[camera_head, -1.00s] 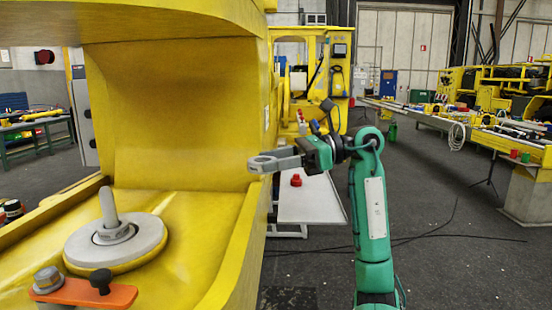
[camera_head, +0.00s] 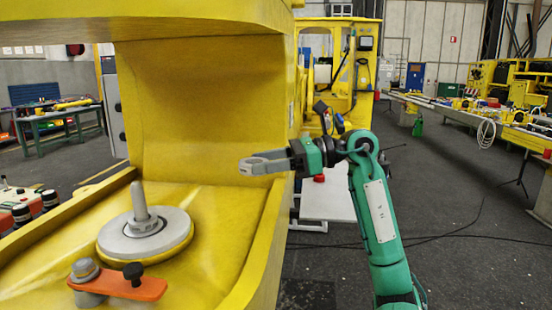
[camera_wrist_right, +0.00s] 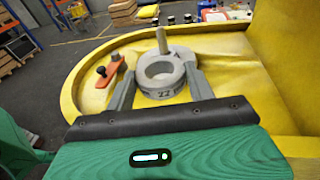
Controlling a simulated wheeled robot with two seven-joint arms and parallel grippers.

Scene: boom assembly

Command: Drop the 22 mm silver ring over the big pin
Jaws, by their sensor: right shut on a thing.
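The big pin (camera_head: 140,200) stands upright through a grey disc (camera_head: 118,243) on the yellow boom part, left in the head view. My right gripper (camera_head: 258,163) is shut on the silver ring, to the right of the pin and higher in the picture. In the right wrist view the ring (camera_wrist_right: 163,92), marked 22, lies flat between the two fingers of my right gripper (camera_wrist_right: 160,76). The pin (camera_wrist_right: 162,40) shows beyond the ring there, apart from it. The ring partly hides the disc and the pin's foot. My left gripper is not in view.
An orange plate (camera_head: 120,286) with a bolt and a black knob sits in front of the disc. The yellow side wall (camera_head: 262,240) rises between the pin and my right arm. A yellow overhang (camera_head: 180,18) hangs above. A white table (camera_head: 327,200) stands behind my arm.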

